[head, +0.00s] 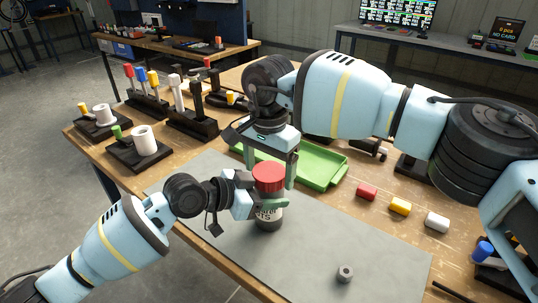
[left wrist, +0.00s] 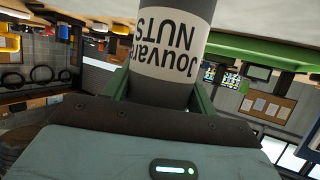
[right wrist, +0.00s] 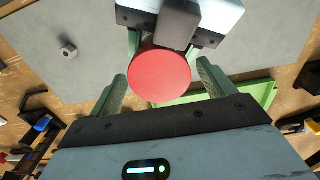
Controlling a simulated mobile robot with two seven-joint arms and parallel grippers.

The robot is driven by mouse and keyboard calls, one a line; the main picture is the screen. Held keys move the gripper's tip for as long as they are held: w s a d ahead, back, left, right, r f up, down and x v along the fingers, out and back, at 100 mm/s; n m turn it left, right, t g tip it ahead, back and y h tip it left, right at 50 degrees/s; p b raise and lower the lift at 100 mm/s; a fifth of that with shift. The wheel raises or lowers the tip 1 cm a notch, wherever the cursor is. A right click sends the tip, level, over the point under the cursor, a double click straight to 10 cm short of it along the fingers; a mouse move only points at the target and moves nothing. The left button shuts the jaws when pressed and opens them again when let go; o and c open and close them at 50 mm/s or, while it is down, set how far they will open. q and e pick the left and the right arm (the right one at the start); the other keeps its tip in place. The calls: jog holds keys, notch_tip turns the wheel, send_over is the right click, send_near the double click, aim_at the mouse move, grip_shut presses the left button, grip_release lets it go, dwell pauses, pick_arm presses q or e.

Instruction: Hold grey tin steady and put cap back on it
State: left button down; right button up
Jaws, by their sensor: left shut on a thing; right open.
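The grey tin (head: 268,217) stands upright on the grey mat, with a white label reading "NUTS" that also shows in the left wrist view (left wrist: 172,48). The red cap (head: 269,177) is on top of the tin; I cannot tell how tightly it sits. My left gripper (head: 256,204) is shut on the tin's body below the cap. My right gripper (head: 271,176) points down over the cap and is open. In the right wrist view its fingers stand on either side of the red cap (right wrist: 160,75), with gaps showing.
A hex nut (head: 345,273) lies on the mat (head: 340,240). A green tray (head: 322,168) is just behind the tin. Red, yellow and white cylinders (head: 400,206) lie to the right. Black stands with coloured handles (head: 150,105) fill the left back of the table.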

jog(key=shift+f, duration=0.25)
jog(key=c, duration=1)
jog(key=m, duration=0.6)
jog(key=shift+m, duration=0.4)
jog(key=m, duration=0.7)
jog(key=o, duration=1.1)
